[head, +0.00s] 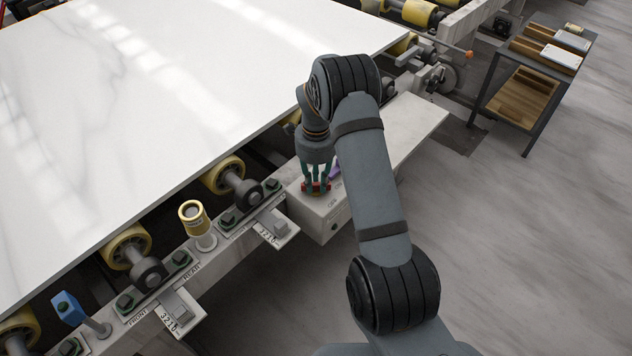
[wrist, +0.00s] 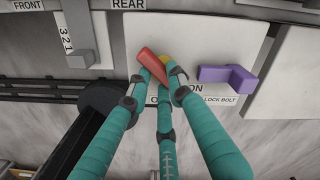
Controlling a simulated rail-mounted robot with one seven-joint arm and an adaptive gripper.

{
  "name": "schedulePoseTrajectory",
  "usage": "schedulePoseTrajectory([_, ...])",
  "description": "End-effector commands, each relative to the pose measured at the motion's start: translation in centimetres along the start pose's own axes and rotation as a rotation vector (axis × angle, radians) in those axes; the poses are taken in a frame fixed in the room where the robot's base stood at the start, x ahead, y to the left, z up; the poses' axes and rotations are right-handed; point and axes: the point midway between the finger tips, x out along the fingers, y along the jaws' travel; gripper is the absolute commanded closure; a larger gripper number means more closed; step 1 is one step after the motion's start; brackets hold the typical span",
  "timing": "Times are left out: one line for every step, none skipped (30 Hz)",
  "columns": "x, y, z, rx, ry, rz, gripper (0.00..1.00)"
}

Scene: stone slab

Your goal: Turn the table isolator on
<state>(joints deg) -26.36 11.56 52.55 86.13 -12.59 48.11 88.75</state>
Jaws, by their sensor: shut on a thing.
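In the wrist view the handle lies slanted, from upper left to lower right. The handle also shows in the head view (head: 307,188), low between the fingers. My gripper (head: 316,184) has teal fingers and points down at the box. It is shut on the red handle, and its fingertips hide part of it. An ON label (wrist: 196,88) is right of the fingers; another label starting with O is partly hidden.
A purple lock bolt (wrist: 229,76) lies just right of the handle, beside its label. A white stone slab (head: 180,80) rests on rollers to the left. A yellow-topped post (head: 194,215) and a blue-topped post (head: 68,306) stand along the rail. A side table (head: 535,65) stands at right.

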Motion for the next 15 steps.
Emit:
schedulePoseTrajectory([0.11,-0.04,0.0,-0.019,0.0,-0.001,1.0])
schedulePoseTrajectory([0.13,-0.04,-0.01,-0.034,0.0,-0.001,1.0])
schedulePoseTrajectory([0.16,-0.04,-0.03,-0.056,0.0,-0.001,1.0])
schedulePoseTrajectory([0.17,-0.04,-0.04,-0.073,0.0,-0.001,1.0])
schedulePoseTrajectory([0.19,-0.04,-0.06,-0.094,0.0,-0.001,1.0])
schedulePoseTrajectory([0.19,-0.04,-0.07,-0.123,0.0,-0.001,1.0])
schedulePoseTrajectory([0.19,-0.05,-0.09,-0.145,0.0,-0.001,1.0])
schedulePoseTrajectory([0.19,-0.06,-0.1,-0.17,0.0,-0.002,1.0])
schedulePoseTrajectory([0.18,-0.08,-0.12,-0.204,0.0,-0.002,1.0])
schedulePoseTrajectory([0.19,-0.08,-0.13,-0.231,0.0,-0.002,1.0])
schedulePoseTrajectory([0.19,-0.08,-0.12,-0.259,0.0,-0.002,1.0])
schedulePoseTrajectory([0.19,-0.08,-0.14,-0.295,0.0,-0.002,1.0])
schedulePoseTrajectory([0.19,-0.09,-0.16,-0.322,0.0,-0.002,1.0])
schedulePoseTrajectory([0.18,-0.09,-0.2,-0.348,0.0,-0.002,1.0])
schedulePoseTrajectory([0.16,-0.09,-0.22,-0.384,-0.001,-0.001,1.0])
